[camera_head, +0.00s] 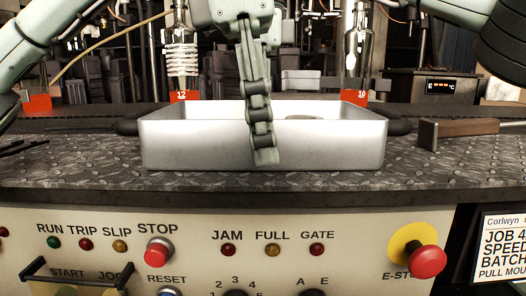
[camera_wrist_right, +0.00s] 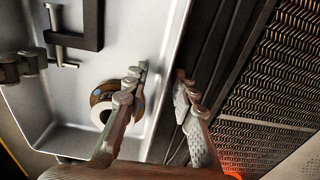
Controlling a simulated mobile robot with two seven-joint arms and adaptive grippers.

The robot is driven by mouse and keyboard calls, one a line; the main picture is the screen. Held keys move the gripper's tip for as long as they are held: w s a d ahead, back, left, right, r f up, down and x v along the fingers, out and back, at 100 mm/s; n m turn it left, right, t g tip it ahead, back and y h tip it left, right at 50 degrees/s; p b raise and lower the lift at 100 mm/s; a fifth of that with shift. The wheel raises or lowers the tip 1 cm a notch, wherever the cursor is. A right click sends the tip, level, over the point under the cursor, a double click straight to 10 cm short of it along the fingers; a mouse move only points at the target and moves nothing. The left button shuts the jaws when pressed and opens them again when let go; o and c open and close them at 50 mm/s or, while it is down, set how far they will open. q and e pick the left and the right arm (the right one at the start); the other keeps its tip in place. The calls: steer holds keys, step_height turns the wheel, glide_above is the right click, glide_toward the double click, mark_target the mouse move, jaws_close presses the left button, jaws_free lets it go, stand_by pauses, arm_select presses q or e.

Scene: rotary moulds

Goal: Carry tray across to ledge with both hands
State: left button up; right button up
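The tray (camera_head: 350,147) is a pale metal pan on the dark diamond-plate surface, with a dark grip at each end. My left gripper (camera_head: 263,155) hangs down at the middle of the near wall, one finger in front of it. The other finger is hidden, so its opening is unclear. My right gripper (camera_wrist_right: 160,74) has its fingers apart, one inside the tray and one outside a long wall. The tray floor also shows in the right wrist view (camera_wrist_right: 125,35). Inside lie a black bracket-like part (camera_wrist_right: 97,25) and a brown-and-white ring (camera_wrist_right: 103,108). I cannot tell which surface is the ledge.
A mesh surface (camera_wrist_right: 265,85) runs beside the tray. The front control panel (camera_head: 200,220) has buttons and a red stop knob (camera_head: 427,261).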

arm_select(q)
steer(key=shift+r, duration=0.1)
arm_select(e)
steer(key=shift+w, duration=0.1)
steer(key=shift+r, duration=0.45)
arm_select(q)
step_height(320, 180, up, 12)
steer(key=a, duration=0.1)
steer(key=shift+a, duration=0.4)
arm_select(e)
steer(key=shift+r, duration=3.3)
arm_select(q)
steer(key=shift+f, duration=0.2)
